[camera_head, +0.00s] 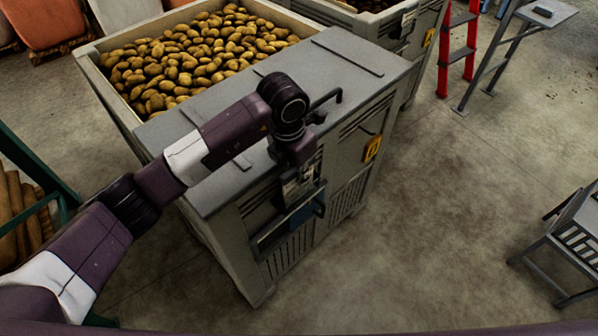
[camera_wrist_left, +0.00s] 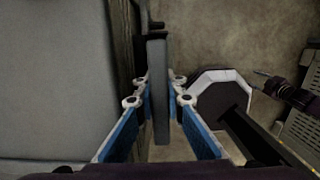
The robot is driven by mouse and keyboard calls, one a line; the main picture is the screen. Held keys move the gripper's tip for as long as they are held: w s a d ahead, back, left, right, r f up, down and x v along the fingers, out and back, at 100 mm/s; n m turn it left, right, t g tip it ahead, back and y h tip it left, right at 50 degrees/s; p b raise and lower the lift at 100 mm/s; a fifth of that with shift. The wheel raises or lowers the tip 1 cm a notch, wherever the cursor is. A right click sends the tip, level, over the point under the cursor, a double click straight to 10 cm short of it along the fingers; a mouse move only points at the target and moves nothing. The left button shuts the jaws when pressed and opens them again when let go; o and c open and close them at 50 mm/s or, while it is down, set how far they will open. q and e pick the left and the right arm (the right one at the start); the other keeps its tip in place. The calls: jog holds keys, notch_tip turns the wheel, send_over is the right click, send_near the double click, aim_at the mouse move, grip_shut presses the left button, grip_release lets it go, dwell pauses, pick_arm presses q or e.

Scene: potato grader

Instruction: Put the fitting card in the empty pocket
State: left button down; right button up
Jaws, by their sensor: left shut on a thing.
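My left gripper (camera_head: 306,212) is at the near side of the grey lidded crate (camera_head: 365,70), low under its wrist. In the left wrist view its blue-padded fingers (camera_wrist_left: 158,100) are shut on a narrow grey piece (camera_wrist_left: 158,85), seen edge-on. I cannot tell whether this is a card. A dark-framed holder (camera_head: 268,240) is beside the gripper on the crate side, partly hidden. A whitish label (camera_head: 297,186) shows above it. A yellow card (camera_head: 372,148) is on the same side, farther right. My right gripper (camera_wrist_left: 268,80) shows small in the left wrist view; its fingers are unclear.
A red ladder (camera_head: 443,60) and grey stand (camera_head: 487,65) are back right. A slatted frame (camera_head: 578,232) is at right. Floor between is clear.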

pick_arm(q)
jog(key=c, duration=2.5)
grip_release()
jog(key=shift+f, duration=0.1)
jog(key=shift+o, duration=1)
jog(key=shift+r, duration=0.65)
jog(key=r+b, duration=0.1)
jog(key=r, duration=0.2)
jog(key=r+b, duration=0.1)
jog(key=r, duration=0.2)
jog(key=s+a+r+b, duration=0.1)
jog(key=r, duration=0.2)
jog(key=shift+r, duration=0.25)
jog(key=shift+s+a+r, duration=0.15)
jog(key=shift+r, duration=0.6)
jog(key=shift+f, duration=0.1)
